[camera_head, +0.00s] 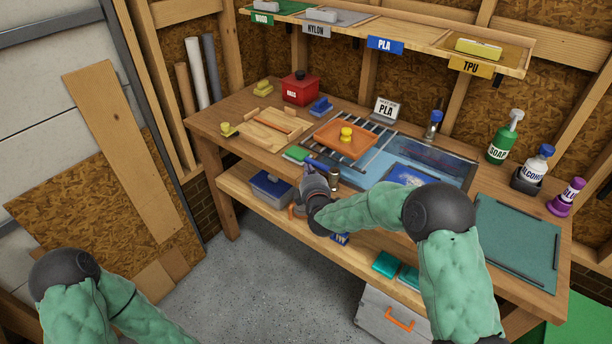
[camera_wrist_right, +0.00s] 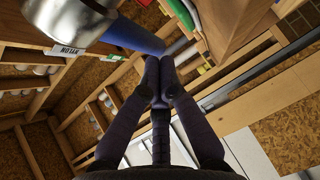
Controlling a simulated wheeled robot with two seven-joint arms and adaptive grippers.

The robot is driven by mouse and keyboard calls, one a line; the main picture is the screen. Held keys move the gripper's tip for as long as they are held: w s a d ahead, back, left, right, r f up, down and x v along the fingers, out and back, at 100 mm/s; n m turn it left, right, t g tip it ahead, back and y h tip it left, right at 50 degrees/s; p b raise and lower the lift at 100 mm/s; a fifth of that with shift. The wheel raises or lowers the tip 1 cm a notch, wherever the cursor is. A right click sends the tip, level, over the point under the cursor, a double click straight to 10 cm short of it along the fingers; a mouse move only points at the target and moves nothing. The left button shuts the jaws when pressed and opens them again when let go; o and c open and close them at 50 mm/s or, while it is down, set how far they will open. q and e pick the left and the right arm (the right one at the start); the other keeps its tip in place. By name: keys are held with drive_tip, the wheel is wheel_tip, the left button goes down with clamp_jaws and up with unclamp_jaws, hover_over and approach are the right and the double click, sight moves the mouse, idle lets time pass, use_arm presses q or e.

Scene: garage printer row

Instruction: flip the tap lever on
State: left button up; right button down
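My right gripper (camera_head: 311,170) is at the front edge of the workbench, left of centre. In the right wrist view its two dark fingers (camera_wrist_right: 159,62) are together at the tips, with nothing visible between them. A blue lever-like bar (camera_wrist_right: 132,36) lies just beyond the fingertips, beside a shiny metal cylinder (camera_wrist_right: 75,18); I cannot tell whether the fingers touch it. In the head view a small blue part (camera_head: 319,164) shows by the gripper, with the rest of the tap largely hidden. My left arm is at the lower left; its gripper is out of view.
On the workbench (camera_head: 232,108) are an orange tray (camera_head: 329,147) on a rack, a red box (camera_head: 300,90), a wooden board (camera_head: 262,135) and a green mat (camera_head: 517,243). Bottles, including a green soap bottle (camera_head: 503,140), stand at the right. A lower shelf (camera_head: 238,182) holds boxes.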

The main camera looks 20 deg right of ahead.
idle(0.4)
drive_tip(key=shift+w+m+h+p, duration=0.25)
drive_tip(key=shift+m+h+p, duration=0.15)
drive_tip(key=shift+h+p, duration=0.1)
